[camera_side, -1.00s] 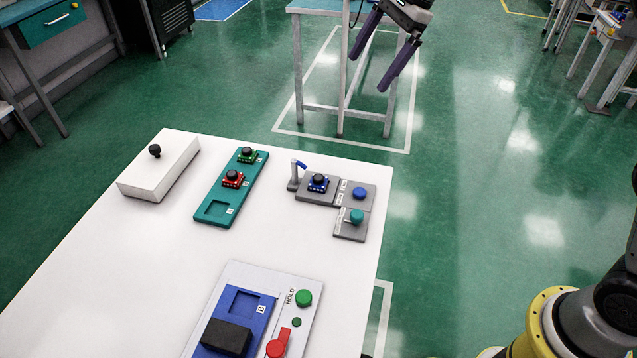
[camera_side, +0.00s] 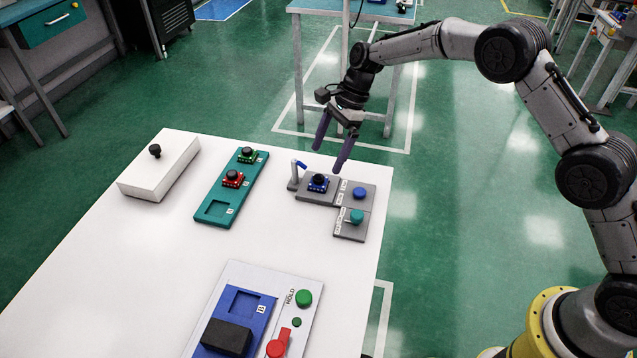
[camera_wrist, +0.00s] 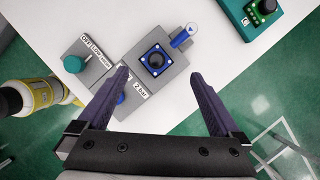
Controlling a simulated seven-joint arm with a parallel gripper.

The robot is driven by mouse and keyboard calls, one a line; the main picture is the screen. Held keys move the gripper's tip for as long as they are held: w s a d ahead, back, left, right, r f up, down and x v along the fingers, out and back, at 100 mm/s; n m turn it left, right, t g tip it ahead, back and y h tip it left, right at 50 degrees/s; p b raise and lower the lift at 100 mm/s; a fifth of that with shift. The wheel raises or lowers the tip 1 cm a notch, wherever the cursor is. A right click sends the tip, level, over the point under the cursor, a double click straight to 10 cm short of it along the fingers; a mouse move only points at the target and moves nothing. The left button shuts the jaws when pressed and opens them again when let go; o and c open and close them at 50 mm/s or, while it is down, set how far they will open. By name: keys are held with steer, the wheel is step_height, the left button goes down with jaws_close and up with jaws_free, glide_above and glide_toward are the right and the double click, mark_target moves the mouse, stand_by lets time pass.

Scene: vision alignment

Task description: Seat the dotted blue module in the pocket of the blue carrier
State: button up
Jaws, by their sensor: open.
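The dotted blue module (camera_side: 318,183), with a black round top, sits on a grey fixture (camera_side: 305,196) at the table's far right; the module also shows in the wrist view (camera_wrist: 155,58). The blue carrier (camera_side: 262,322) lies on a light panel at the table's front. Its far pocket (camera_side: 244,303) is empty, and a black block (camera_side: 226,337) covers its near part. My gripper (camera_side: 332,160) is open and empty, above and behind the module's fixture. In the wrist view my gripper (camera_wrist: 162,85) has its fingers apart, with the module ahead between them.
A blue lever post (camera_side: 295,174) stands beside the module. A blue knob (camera_side: 359,194) and teal knob (camera_side: 356,216) are on its right. A teal carrier (camera_side: 210,222) holds green and red modules. A white box (camera_side: 160,172) stands far left. Green and red controls sit beside the blue carrier.

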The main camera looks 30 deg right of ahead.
mark_target(317, 178)
steer(key=shift+s+x, duration=0.2)
steer(key=shift+x, duration=1.3)
steer(key=shift+s+x, duration=0.15)
steer(key=shift+x, duration=1.35)
steer(key=shift+a, duration=0.1)
steer(key=shift+r, duration=0.1)
steer(key=c, duration=1.5)
steer(key=shift+r, duration=0.55)
step_height(317, 178, up, 2)
steer(key=shift+w+r, duration=0.1)
steer(key=s+d+r, duration=0.1)
steer(key=s+r, duration=0.2)
steer(key=s, duration=0.1)
steer(key=s+d+r, duration=0.1)
steer(key=s+r, duration=0.2)
steer(key=s, duration=0.2)
steer(key=s+d+r, duration=0.2)
steer(key=s+r, duration=0.1)
steer(key=s, duration=0.1)
steer(key=shift+s+r, duration=0.25)
steer(key=shift+r, duration=0.1)
